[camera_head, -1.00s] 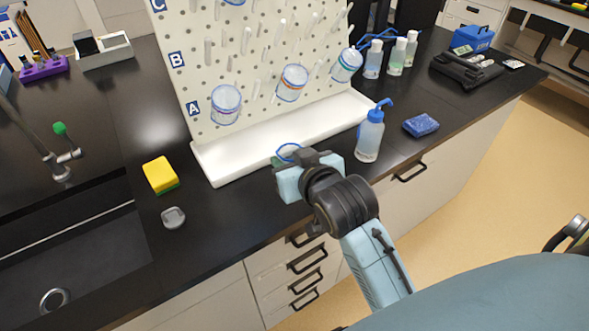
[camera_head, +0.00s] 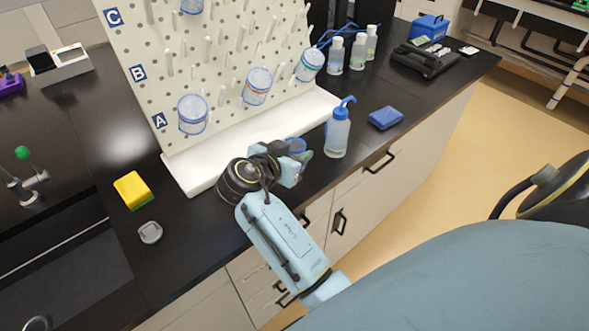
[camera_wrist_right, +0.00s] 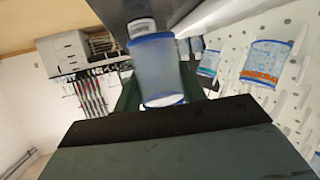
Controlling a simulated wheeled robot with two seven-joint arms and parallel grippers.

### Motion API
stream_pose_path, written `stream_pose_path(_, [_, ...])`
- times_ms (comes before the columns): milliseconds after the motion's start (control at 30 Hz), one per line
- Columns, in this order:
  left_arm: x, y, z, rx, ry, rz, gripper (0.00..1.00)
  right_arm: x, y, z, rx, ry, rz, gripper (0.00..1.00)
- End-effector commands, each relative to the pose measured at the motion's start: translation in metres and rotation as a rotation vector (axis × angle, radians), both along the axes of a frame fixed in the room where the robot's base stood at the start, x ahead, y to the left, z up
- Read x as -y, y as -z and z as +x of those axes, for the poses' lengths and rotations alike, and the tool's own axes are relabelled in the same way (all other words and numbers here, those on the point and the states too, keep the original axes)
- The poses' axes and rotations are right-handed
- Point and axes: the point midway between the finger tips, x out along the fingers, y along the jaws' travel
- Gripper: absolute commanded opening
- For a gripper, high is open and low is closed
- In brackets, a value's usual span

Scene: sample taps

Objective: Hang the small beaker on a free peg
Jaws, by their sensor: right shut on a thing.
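My right gripper (camera_head: 291,164) is shut on the small beaker (camera_head: 297,146), a clear cup with a blue rim, in front of the pegboard's lower tray. The gripper hides much of the beaker in the head view. The beaker shows more fully in the right wrist view (camera_wrist_right: 158,68), beyond the dark gripper part (camera_wrist_right: 165,122). The white pegboard (camera_head: 140,102) has rows lettered A, B and C. Several bare pegs (camera_head: 207,48) stick out of it. Other beakers hang low on it: one at left (camera_head: 193,114), an orange-marked one (camera_head: 257,87) and one at right (camera_head: 309,65). My left gripper is out of view.
A wash bottle (camera_head: 337,132) stands close right of the gripper, with a blue sponge (camera_head: 385,118) beyond. The board's white tray (camera_head: 185,172) juts forward. A yellow sponge (camera_head: 133,189) and a grey lid-like piece (camera_head: 150,232) lie left, near the sink.

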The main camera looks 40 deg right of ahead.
Motion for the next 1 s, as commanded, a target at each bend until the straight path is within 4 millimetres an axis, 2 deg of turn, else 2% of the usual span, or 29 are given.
stream_pose_path(33, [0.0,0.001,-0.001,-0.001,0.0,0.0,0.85,0.0,0.009,0.0,-0.003,-0.002,-0.002,0.19])
stream_pose_path(433, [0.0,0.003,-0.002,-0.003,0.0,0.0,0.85,0.0,0.056,0.0,-0.001,-0.004,0.0,0.19])
stream_pose_path(833, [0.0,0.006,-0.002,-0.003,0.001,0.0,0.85,0.0,0.063,0.0,0.002,-0.005,0.001,0.19])
stream_pose_path(867, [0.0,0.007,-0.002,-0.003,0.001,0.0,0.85,0.0,0.063,0.0,0.002,-0.005,0.001,0.42])
stream_pose_path(1000, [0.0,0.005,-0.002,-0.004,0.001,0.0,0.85,0.0,0.062,0.0,0.001,-0.004,0.001,0.6])
